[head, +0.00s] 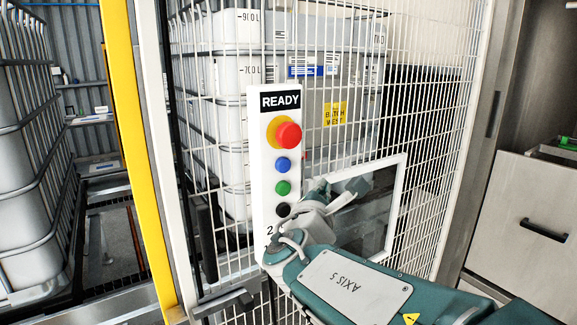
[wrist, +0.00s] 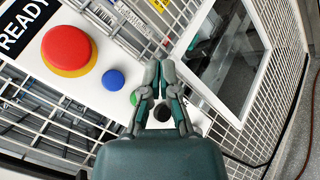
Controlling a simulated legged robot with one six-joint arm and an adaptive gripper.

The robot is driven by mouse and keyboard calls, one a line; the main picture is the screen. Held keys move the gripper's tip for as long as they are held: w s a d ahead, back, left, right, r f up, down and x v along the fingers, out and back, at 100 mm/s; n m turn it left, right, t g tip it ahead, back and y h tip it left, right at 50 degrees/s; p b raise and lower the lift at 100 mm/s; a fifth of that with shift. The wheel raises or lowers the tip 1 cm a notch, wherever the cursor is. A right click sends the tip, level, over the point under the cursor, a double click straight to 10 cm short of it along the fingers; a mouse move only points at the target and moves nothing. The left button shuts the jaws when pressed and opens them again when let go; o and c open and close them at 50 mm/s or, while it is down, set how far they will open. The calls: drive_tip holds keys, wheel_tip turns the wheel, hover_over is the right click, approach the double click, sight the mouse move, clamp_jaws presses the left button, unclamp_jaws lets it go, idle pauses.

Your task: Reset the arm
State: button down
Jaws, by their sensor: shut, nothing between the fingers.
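A white button panel (head: 259,160) labelled READY stands upright on the mesh fence. Down it run a red mushroom button (head: 288,135) on a yellow base, a blue button (head: 283,165), a green button (head: 282,187) and a black button (head: 283,209). In the wrist view, the red button (wrist: 66,48) and blue button (wrist: 113,80) are left of my gripper (wrist: 160,72). It is shut and empty, its fingers in front of the panel, overlapping the view of the green button (wrist: 134,97) and black button (wrist: 161,112). Whether they touch the panel, I cannot tell.
A white-framed window (head: 399,205) with reflections is right of the panel. Behind the wire mesh fence (head: 440,110) stands a large caged white tank (head: 215,110). A yellow post (head: 135,150) is at left, and a grey drawer cabinet (head: 525,225) at right.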

drive_tip(key=s+d+f+m+g+h, duration=0.3)
drive_tip(key=s+d+f+m+g, duration=0.65)
drive_tip(key=s+d+m, duration=0.45)
drive_tip(key=s+a+f+m+g+y, duration=0.3)
drive_tip(key=s+f+m+y, duration=0.5)
drive_tip(key=s, duration=0.4)
drive_tip(key=a+f+m, duration=0.1)
drive_tip(key=m, duration=0.1)
drive_tip(key=shift+f+m, duration=0.25)
drive_tip(key=shift+m, duration=0.05)
drive_tip(key=c, duration=1.3)
unclamp_jaws()
drive_tip(key=shift+c, duration=0.2)
